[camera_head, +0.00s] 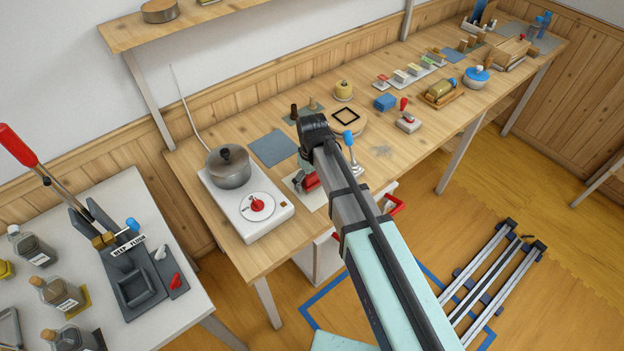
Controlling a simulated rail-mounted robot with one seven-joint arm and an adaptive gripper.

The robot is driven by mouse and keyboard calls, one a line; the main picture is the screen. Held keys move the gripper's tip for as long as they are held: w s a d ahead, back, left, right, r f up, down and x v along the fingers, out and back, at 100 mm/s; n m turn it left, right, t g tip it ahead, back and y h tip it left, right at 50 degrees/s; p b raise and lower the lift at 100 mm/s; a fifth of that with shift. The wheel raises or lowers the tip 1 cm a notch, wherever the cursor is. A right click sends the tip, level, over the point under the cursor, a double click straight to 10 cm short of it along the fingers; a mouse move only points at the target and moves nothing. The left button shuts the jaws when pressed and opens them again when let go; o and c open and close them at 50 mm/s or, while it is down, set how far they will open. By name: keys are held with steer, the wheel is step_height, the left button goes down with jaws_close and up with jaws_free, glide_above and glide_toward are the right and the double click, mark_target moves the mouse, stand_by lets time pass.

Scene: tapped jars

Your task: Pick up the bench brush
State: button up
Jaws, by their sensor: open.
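I cannot pick out the bench brush with certainty. A small pale block with an upright red handle (408,119) stands on the long wooden bench (238,229), right of a grey dusty patch (382,151); I cannot tell whether it is the brush. My gripper (314,130) shows as the dark end of my arm over the middle of the bench. It is open, its fingertips are hard to make out, and I see nothing held. My arm hides part of the bench beneath it.
A pot (230,166) stands on a white hot plate (272,209) left of my gripper. A blue-topped lever (349,140) stands close on the right. Bare bench surrounds the dusty patch.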

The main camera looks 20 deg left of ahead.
steer(key=c, duration=1.1)
steer(key=shift+r, duration=0.2)
step_height(320, 180, up, 20)
steer(key=b, duration=0.4)
steer(key=shift+f, duration=0.15)
steer(key=shift+o, duration=0.7)
